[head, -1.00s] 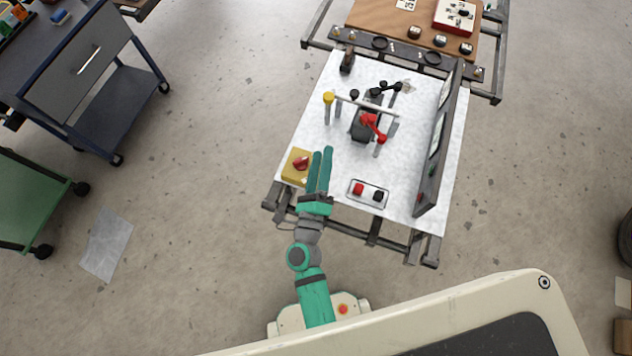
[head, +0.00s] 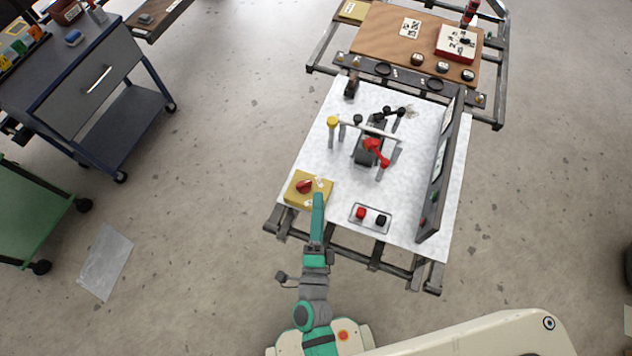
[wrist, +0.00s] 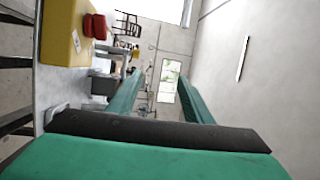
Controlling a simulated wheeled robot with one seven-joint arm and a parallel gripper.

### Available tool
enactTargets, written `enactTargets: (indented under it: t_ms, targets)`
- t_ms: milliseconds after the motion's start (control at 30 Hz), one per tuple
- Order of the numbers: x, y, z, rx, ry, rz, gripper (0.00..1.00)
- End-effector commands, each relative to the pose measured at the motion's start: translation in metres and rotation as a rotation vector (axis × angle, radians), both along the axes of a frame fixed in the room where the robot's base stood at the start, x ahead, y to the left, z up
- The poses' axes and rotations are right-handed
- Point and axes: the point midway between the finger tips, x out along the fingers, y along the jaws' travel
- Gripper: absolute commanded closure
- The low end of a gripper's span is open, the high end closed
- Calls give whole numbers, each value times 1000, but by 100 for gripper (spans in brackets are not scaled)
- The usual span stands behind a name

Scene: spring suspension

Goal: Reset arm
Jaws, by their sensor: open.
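My gripper (head: 318,198) is at the near edge of the white table (head: 290,212), beside the yellow box with the red knob. In the head view its fingers overlap into one teal shape pointing away from my body. In the wrist view my gripper (wrist: 155,88) shows two teal fingers spread apart with nothing between them. The red knob (head: 304,187) sits on the yellow box (head: 325,188) just left of the fingers. The wrist view shows the yellow box (wrist: 58,38) and the red knob (wrist: 95,26) at the upper left, apart from the fingers.
A lever mechanism with a red handle (head: 378,152) stands mid-table. An upright dark board (head: 438,170) lines the right side.

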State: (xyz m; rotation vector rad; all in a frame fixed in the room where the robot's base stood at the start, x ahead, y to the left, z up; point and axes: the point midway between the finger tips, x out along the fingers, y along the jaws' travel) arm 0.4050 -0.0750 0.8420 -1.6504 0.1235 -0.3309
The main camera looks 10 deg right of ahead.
Motion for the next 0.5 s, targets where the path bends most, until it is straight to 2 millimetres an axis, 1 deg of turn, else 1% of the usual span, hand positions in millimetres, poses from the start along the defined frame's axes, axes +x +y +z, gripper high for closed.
enactTargets:
  t_ms: [233, 300, 367, 467, 500]
  targets:
    - [0, 0, 0, 0, 0, 0, 54]
    - [-3, 1, 0, -16, 8, 2, 54]
    - [-9, 4, 1, -56, 25, 7, 54]
    - [-28, 13, 2, -190, 82, 26, 54]
    - [-38, 17, 4, -266, 112, 38, 54]
